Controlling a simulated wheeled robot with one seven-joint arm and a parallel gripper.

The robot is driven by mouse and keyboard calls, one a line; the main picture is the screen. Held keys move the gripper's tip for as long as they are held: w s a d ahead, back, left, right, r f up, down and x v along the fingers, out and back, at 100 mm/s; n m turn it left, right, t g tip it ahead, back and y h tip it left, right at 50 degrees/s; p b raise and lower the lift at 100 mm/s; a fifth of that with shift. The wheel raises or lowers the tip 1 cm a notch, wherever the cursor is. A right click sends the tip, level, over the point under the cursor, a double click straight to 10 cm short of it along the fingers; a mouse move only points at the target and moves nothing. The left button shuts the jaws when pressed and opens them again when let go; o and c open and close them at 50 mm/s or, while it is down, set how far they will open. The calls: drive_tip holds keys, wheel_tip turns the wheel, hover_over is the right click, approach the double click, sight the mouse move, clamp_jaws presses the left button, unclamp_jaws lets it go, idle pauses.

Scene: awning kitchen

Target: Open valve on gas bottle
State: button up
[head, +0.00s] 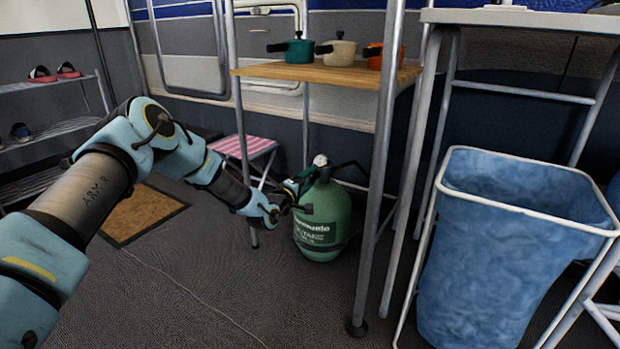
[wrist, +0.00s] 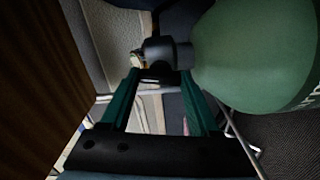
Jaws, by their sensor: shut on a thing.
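The gas bottle (head: 325,218) is green and stands upright on the floor under the wooden-topped table in the head view. Its rounded side fills the upper right of the wrist view (wrist: 255,55). The valve (wrist: 165,52) is a dark fitting at the bottle's neck, with a pale part at its far end. In the head view, a white-topped fitting (head: 320,160) shows on the bottle. My gripper (wrist: 160,80) reaches in from the left, with its two teal fingers on either side of the valve, shut on it. The exact finger contact is partly hidden.
The wooden-topped table (head: 300,72) with several small pots stands over the bottle, its metal legs close by. A striped stool (head: 240,147) is behind my arm. A blue bin (head: 505,265) stands at right. A mat (head: 140,212) lies on open floor.

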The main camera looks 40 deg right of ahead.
drive_tip(key=shift+n, duration=1.1)
drive_tip(key=o, duration=1.4)
drive_tip(key=shift+c, duration=0.2)
drive_tip(key=p+v, duration=0.4)
drive_tip(key=v, duration=0.7)
